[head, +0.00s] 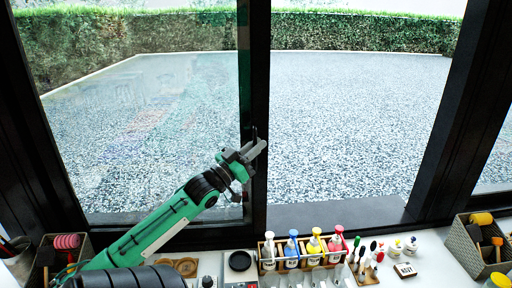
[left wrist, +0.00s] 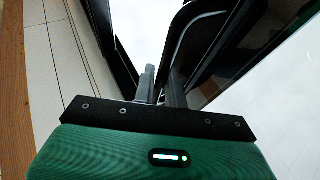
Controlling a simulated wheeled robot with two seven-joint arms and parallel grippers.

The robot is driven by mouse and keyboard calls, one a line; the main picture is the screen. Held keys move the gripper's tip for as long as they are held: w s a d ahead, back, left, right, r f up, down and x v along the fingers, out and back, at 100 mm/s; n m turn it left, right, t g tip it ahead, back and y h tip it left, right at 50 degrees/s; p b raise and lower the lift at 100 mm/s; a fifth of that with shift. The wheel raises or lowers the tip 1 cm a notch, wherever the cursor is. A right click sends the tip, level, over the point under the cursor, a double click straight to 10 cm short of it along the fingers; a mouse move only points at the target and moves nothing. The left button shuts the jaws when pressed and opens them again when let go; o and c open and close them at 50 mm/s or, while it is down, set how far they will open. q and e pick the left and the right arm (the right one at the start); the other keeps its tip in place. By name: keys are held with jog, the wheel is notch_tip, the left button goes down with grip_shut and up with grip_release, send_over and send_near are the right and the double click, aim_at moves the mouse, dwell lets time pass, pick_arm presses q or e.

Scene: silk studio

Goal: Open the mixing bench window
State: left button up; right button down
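The mixing bench window has a dark frame around a left pane (head: 150,130) and a right part (head: 350,120). The left part shows faint coloured reflections; the right part shows none and looks clear of glass. A dark upright stile (head: 259,60) stands between them. My left gripper (head: 258,143) is at this stile, above the bench. In the left wrist view its two fingers (left wrist: 160,85) stand close together, with the black curved window handle (left wrist: 185,30) running down between them. They look shut on it, though the contact is partly hidden. My right gripper is not in view.
Below the window, the bench holds a wooden rack (head: 268,266) of colourful bottles, brushes (head: 372,250) and small white pots (head: 395,247). Grey baskets stand at the right (head: 462,245) and left (head: 85,250). A pale bench strip (head: 430,260) is clear near the right.

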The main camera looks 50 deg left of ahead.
pick_arm(q)
jog(key=shift+o, duration=0.2)
jog(key=shift+s, duration=0.1)
jog(key=b+v, duration=0.4)
jog(key=v, duration=0.9)
jog(key=shift+s+f, duration=0.2)
jog(key=shift+s, duration=0.15)
